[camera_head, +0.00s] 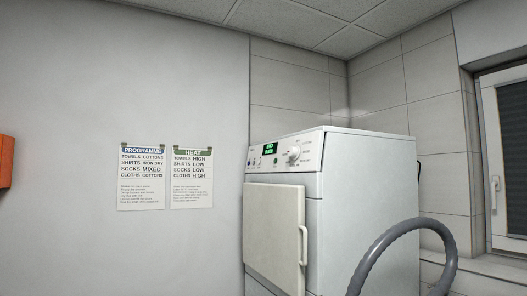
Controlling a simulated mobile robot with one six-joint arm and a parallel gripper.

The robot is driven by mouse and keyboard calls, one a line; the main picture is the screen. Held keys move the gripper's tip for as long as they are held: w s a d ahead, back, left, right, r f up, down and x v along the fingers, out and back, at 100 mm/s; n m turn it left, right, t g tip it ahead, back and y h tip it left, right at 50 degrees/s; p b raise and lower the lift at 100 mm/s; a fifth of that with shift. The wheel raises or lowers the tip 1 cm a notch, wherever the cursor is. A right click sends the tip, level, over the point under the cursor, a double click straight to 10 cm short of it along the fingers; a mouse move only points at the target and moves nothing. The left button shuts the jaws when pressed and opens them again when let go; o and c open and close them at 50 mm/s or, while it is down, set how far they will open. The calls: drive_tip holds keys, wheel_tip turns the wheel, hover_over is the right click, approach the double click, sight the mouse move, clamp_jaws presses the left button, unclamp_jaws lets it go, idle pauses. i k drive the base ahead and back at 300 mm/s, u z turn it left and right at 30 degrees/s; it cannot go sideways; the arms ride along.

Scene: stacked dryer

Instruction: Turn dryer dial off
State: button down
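The white dryer (372,200) stands right of the middle, seen at an angle with its front facing left. The round white dial (293,154) sits on the right part of its upper control panel. Small labels stand around the dial, but they and the dial's pointer are too small to read. A display (269,149) left of the dial is lit green. My gripper is not in view, and nothing is seen touching the dial.
A grey ribbed hose (381,245) arches up at the dryer's right side. The door (273,235) looks shut, its handle (303,246) sticking out. Programme (142,180) and heat (192,180) sheets hang on the left wall. The space before the panel looks clear.

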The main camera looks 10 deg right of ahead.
sight(293, 153)
drive_tip(key=i, duration=0.85)
drive_tip(key=z, duration=0.05)
